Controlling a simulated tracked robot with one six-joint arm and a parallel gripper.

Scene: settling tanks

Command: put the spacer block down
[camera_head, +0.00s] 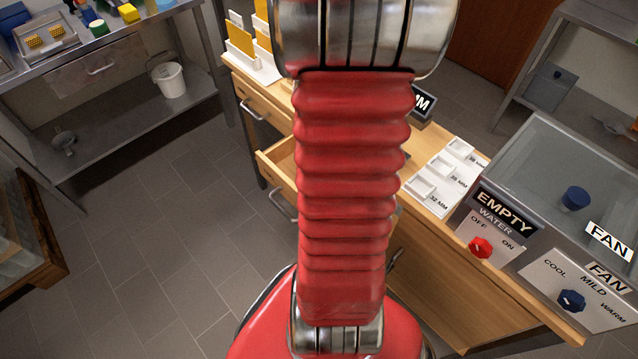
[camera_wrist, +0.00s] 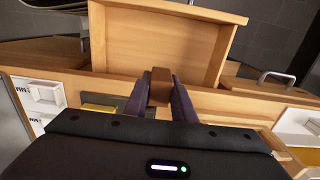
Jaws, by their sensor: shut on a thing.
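The spacer block (camera_wrist: 161,76), a small brown block, shows in the wrist view between the two dark fingers of my gripper (camera_wrist: 160,96). My gripper is shut on it. The block appears in front of an open, empty-looking wooden drawer (camera_wrist: 205,17); I cannot tell its height above the surfaces around it. The drawer also shows in the head view (camera_head: 276,160), partly behind my red arm. My arm hides the gripper and block in the head view.
A white slotted tray with MM labels (camera_head: 441,203) lies on the wooden bench (camera_head: 432,137). A steel tank with EMPTY and FAN signs (camera_head: 565,160) stands at the right. A yellow piece (camera_wrist: 98,109) lies left of my gripper.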

